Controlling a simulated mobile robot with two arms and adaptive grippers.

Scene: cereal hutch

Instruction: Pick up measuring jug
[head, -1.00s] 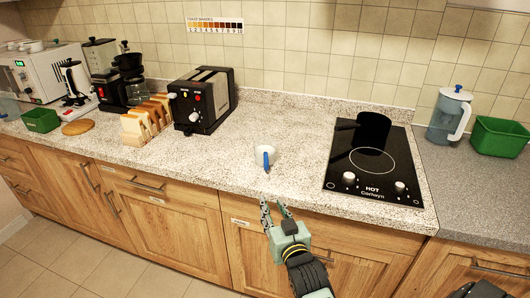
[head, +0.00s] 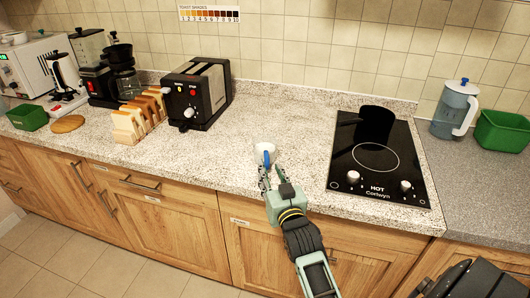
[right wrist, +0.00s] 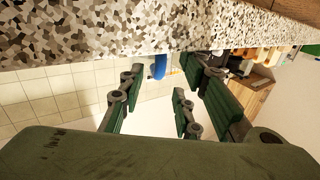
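The measuring jug (head: 263,148) is small and white with a blue handle that faces the counter's front edge. It stands upright on the speckled counter, left of the hob. My right gripper (head: 270,170) is at the counter's front edge, close to the handle. Its two fingers are apart, with the blue handle showing just beyond and between their tips. In the right wrist view the blue handle (right wrist: 159,67) shows past the open fingers, partly hidden by the counter edge. Whether the fingers touch it I cannot tell. My left gripper is out of view.
A black hob (head: 378,165) with a dark pot (head: 376,122) lies to the right. A toaster (head: 196,95) and a toast rack (head: 139,115) stand to the left. A clear jug with a blue-knobbed lid (head: 455,110) and a green bin (head: 502,131) stand far right. The counter around the white jug is clear.

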